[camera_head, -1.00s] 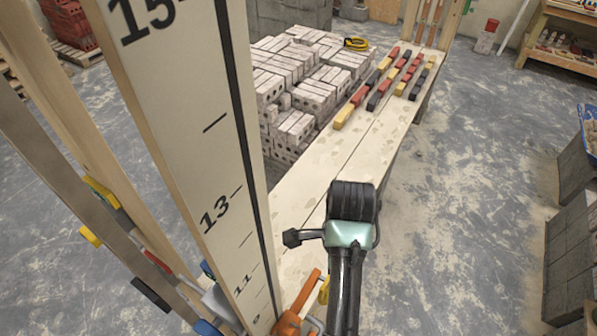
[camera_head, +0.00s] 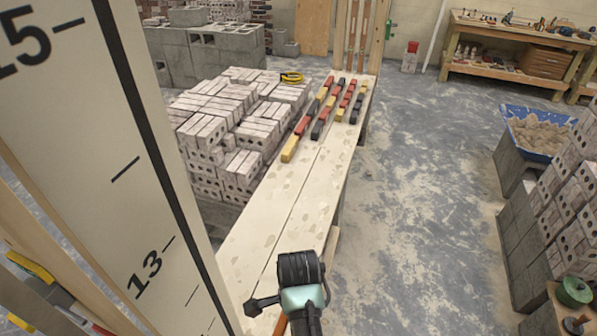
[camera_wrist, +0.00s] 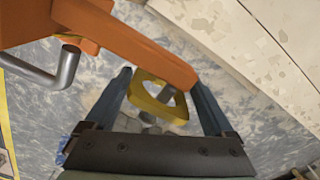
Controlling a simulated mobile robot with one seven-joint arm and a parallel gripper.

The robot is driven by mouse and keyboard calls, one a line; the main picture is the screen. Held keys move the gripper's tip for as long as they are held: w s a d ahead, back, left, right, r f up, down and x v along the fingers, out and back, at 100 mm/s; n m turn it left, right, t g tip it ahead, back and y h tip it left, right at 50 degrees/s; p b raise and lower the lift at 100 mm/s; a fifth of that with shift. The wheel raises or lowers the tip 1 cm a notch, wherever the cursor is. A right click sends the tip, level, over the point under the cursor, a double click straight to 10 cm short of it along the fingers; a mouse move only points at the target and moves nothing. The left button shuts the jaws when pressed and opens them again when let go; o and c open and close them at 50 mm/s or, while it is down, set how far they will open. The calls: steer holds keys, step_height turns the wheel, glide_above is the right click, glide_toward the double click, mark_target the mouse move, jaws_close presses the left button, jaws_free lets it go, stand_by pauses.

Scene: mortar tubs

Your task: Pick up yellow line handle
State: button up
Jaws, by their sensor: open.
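A yellow looped handle (camera_wrist: 158,97) with a rounded triangular opening shows in the wrist view, beside the table edge and under an orange tool (camera_wrist: 135,42). My gripper (camera_wrist: 161,74) is open, its two dark blue-grey fingers on either side of the handle in the picture. Neither finger visibly grips it, and I cannot tell how deep it sits between them. A grey metal part shows through its opening. In the head view my dark wrist (camera_head: 300,270) is over the near end of the table, and the fingers and handle are hidden.
The long wooden table (camera_head: 262,215) has rows of red, yellow and black bars at its far end. Brick stacks (camera_head: 240,168) stand on its left, with a yellow coil (camera_head: 292,77) on top. A tall measuring board (camera_head: 95,150) blocks the left. Floor is clear right of the table.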

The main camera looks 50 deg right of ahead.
steer(key=shift+f, duration=1.6)
jaws_close()
